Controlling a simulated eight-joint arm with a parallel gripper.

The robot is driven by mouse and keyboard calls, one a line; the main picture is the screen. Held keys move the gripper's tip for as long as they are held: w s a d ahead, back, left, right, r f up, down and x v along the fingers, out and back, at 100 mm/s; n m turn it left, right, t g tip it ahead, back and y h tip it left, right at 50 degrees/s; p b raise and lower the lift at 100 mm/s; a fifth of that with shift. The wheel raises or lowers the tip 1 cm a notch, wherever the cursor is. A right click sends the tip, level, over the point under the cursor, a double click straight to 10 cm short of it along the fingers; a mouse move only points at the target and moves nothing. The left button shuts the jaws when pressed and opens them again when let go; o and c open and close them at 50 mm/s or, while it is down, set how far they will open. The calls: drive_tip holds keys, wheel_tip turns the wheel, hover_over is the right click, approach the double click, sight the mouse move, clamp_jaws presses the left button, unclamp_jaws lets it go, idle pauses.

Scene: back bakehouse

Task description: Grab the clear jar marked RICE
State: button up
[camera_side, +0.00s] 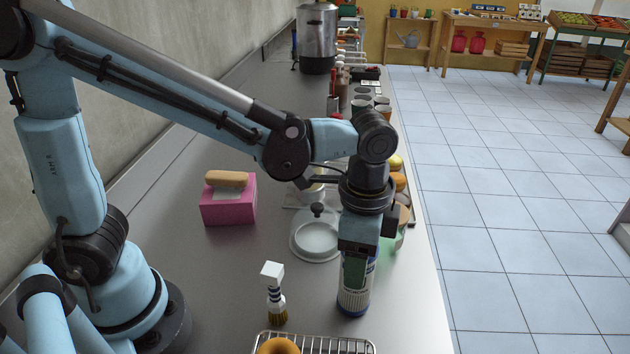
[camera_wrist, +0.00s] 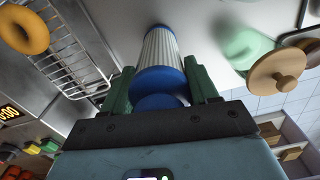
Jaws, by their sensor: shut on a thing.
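My gripper (camera_side: 357,268) points down near the counter's right edge. It is shut on a white ribbed canister with blue ends (camera_side: 353,300), which stands upright at the counter. In the wrist view this canister (camera_wrist: 161,52) lies between my green fingers (camera_wrist: 162,88). I can read no RICE marking in either view. A pale green see-through vessel (camera_wrist: 241,46) and a round wooden lid with a knob (camera_wrist: 277,76) show right of the canister in the wrist view. In the side view, my gripper partly hides a greenish thing behind it.
A clear glass cover with a black knob (camera_side: 316,243) is left of my gripper. A white-topped bottle (camera_side: 274,292), a wire rack (camera_side: 330,345) with a doughnut, and a pink box (camera_side: 229,205) are nearby. Rolls and cups line the counter's right edge behind. Floor lies right.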

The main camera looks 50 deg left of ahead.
drive_tip(key=shift+f, duration=0.15)
drive_tip(key=o, duration=1.3)
wheel_tip(320, 180, up, 12)
drive_tip(key=shift+r, duration=0.1)
drive_tip(key=shift+a, duration=0.25)
drive_tip(key=a+f+n+t, duration=0.3)
drive_tip(key=a+n, duration=0.2)
drive_tip(key=a, duration=0.3)
drive_tip(key=s+a+f+n+t, duration=0.1)
drive_tip(key=a+f+n+t, duration=0.3)
drive_tip(key=a, duration=0.3)
drive_tip(key=shift+s+a+n, duration=0.25)
drive_tip(key=shift+a+n, duration=0.1)
drive_tip(key=shift+n, duration=0.55)
drive_tip(key=o, duration=0.3)
drive_tip(key=shift+f, duration=0.1)
